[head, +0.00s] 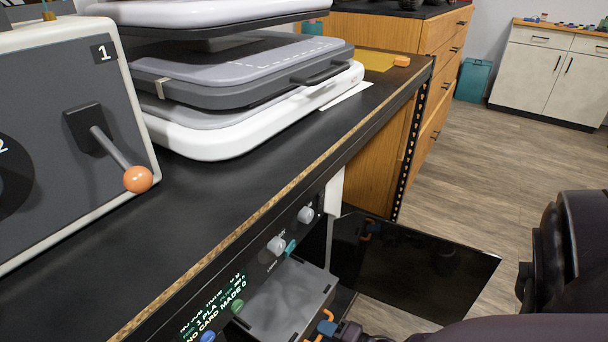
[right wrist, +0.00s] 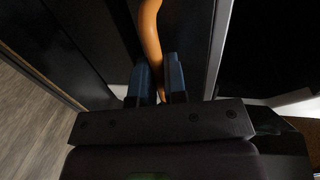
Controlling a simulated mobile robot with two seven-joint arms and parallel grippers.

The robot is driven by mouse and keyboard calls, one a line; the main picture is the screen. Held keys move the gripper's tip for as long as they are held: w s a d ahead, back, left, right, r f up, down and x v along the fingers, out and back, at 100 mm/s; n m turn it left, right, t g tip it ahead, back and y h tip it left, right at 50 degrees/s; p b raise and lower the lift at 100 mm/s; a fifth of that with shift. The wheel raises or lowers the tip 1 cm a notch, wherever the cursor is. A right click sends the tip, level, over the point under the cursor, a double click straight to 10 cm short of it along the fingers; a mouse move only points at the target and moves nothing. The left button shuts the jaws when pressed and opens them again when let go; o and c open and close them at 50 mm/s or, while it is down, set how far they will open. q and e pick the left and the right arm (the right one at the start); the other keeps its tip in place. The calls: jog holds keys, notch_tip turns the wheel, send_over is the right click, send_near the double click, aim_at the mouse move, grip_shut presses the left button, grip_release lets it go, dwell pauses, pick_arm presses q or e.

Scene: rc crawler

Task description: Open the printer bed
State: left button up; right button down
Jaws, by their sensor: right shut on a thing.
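The printer sits under the black bench top, with its front panel (head: 225,295) of knobs and green display text facing the aisle. Its dark glass door (head: 415,265) is swung open to the right. The grey printer bed (head: 285,300) shows flat in the opening, and how far out it is cannot be told. My right gripper (head: 328,331) is at the bottom of the head view, at an orange handle (head: 327,319) by the bed's front right. In the right wrist view, its blue fingers (right wrist: 160,82) are shut on the orange handle (right wrist: 151,32). My left gripper is out of view.
On the bench (head: 215,200) stand a grey box with an orange-knobbed lever (head: 138,178) and a white-and-grey press-like machine (head: 230,130). Wooden drawers (head: 440,50) stand beyond. The open door juts over the floor close to my right arm. The floor (head: 480,150) beyond is clear.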

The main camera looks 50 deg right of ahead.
pick_arm(q)
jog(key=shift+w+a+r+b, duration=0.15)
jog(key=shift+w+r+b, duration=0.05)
jog(key=shift+b, duration=0.2)
pick_arm(e)
jog(key=f+v, duration=0.2)
jog(key=v, duration=1.1)
jog(key=shift+s+f, duration=0.35)
jog(key=shift+s, duration=0.3)
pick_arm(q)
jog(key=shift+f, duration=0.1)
pick_arm(e)
jog(key=shift+d, duration=0.15)
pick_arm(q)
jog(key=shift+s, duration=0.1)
pick_arm(e)
jog(key=c, duration=1.2)
grip_release()
jog(key=shift+s, duration=0.15)
pick_arm(q)
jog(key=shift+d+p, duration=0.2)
jog(key=shift+p, duration=0.55)
pick_arm(e)
jog(key=v, duration=1)
jog(key=shift+s+d+r, duration=0.1)
jog(key=shift+s, duration=0.15)
